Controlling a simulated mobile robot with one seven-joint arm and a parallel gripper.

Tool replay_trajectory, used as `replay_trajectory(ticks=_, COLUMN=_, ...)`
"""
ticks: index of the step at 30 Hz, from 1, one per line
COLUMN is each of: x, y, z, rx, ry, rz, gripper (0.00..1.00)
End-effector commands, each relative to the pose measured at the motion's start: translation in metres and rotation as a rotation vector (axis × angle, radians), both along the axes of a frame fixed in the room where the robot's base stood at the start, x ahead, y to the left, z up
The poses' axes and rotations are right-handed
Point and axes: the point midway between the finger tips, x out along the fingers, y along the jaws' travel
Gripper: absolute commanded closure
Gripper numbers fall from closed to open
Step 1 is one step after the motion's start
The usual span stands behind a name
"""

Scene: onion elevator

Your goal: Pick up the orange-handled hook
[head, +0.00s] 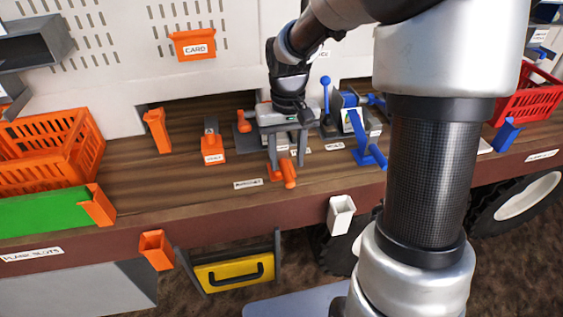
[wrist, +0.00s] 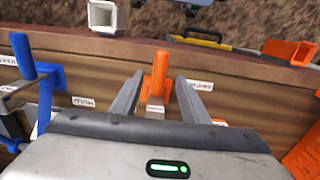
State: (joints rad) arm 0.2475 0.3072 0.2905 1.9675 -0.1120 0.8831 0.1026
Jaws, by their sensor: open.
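An orange handle (head: 288,173), which looks like that of the orange-handled hook, is near the front edge of the wooden bench, below my gripper (head: 287,152). In the wrist view the upright orange handle (wrist: 159,72) shows between the two grey fingers of my gripper (wrist: 161,88), with a gap on each side. My gripper is open and points down, holding nothing. The hook end is not clearly visible, and I cannot tell how deep the handle lies between the fingers.
A blue-handled tool (head: 367,140) stands right of my gripper, and an orange holder (head: 212,143) stands left. A white square tube (head: 341,214) and a yellow case (head: 235,272) are at the bench's front. The bench top (head: 150,200) has free room to the left.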

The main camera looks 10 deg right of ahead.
Motion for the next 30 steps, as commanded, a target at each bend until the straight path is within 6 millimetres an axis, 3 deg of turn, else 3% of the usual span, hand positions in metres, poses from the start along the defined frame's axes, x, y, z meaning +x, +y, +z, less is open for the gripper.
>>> replay_trajectory(ticks=7, x=0.001, y=0.0, z=-0.018, rx=0.0, ry=0.001, rz=0.002, gripper=0.59)
replay_trajectory(ticks=16, x=0.003, y=-0.001, z=-0.059, rx=0.001, ry=0.001, rz=0.001, gripper=0.59)
replay_trajectory(ticks=30, x=0.004, y=-0.001, z=-0.063, rx=0.0, ry=-0.002, rz=0.001, gripper=0.59)
